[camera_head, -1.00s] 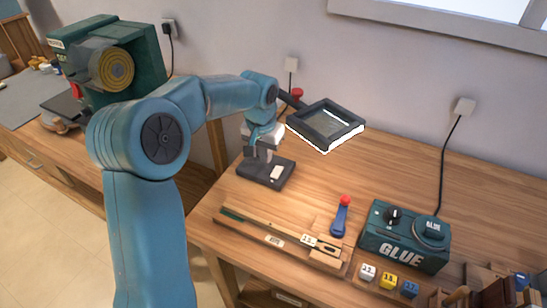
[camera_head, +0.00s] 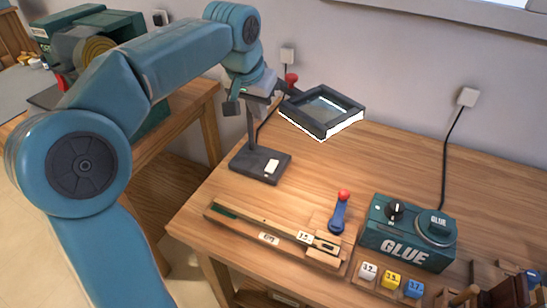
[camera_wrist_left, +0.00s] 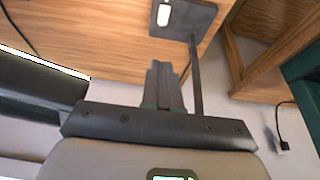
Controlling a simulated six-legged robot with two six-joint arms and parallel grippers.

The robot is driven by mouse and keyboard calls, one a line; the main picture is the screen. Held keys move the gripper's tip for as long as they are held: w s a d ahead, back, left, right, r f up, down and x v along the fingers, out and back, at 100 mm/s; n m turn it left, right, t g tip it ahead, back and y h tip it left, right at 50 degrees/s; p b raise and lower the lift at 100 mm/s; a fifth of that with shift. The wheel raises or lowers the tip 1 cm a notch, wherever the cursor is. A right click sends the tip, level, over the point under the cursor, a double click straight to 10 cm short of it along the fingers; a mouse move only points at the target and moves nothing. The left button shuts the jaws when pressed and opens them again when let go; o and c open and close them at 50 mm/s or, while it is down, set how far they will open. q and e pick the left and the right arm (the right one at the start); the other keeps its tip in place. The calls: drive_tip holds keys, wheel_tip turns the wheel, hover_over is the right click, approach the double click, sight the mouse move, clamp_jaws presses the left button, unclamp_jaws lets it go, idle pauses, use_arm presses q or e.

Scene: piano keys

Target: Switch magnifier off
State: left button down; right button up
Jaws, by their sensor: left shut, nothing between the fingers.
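The magnifier (camera_head: 322,112) has a dark square lens frame on an arm, with a bright white lower edge. Its dark base (camera_head: 250,164) sits on the wooden bench and carries a white switch (camera_head: 272,166). The base (camera_wrist_left: 190,20), the switch (camera_wrist_left: 164,15) and the thin post (camera_wrist_left: 196,80) also show in the left wrist view. My left gripper (camera_head: 232,106) is shut and empty, up beside the post, above and to the left of the switch and apart from it. Its fingers (camera_wrist_left: 163,85) show in the left wrist view. My right gripper is out of view.
A green glue machine (camera_head: 405,235) stands at the right, with small numbered blocks (camera_head: 390,280) before it. A wooden slide rule (camera_head: 270,235) and a blue lever with a red knob (camera_head: 339,212) lie in front.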

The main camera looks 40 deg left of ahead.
sight(275, 164)
use_arm(q)
drive_tip(key=x, duration=0.7)
drive_tip(key=b+x, duration=0.1)
drive_tip(key=x, duration=0.6)
drive_tip(key=b+x, duration=0.1)
drive_tip(key=x, duration=0.6)
drive_tip(key=shift+s+f, duration=0.2)
drive_tip(key=shift+f, duration=0.25)
drive_tip(key=g+p, duration=0.1)
drive_tip(key=p, duration=0.2)
drive_tip(key=g+p, duration=0.1)
drive_tip(key=p, duration=0.2)
drive_tip(key=shift+w+r+h, duration=0.1)
drive_tip(key=shift+w+h, duration=0.1)
drive_tip(key=shift+h, duration=0.1)
drive_tip(key=shift+s+f+b, duration=0.1)
drive_tip(key=shift+f+b, duration=0.3)
drive_tip(key=shift+b, duration=0.35)
drive_tip(key=shift+d, duration=0.1)
drive_tip(key=shift+f, duration=0.1)
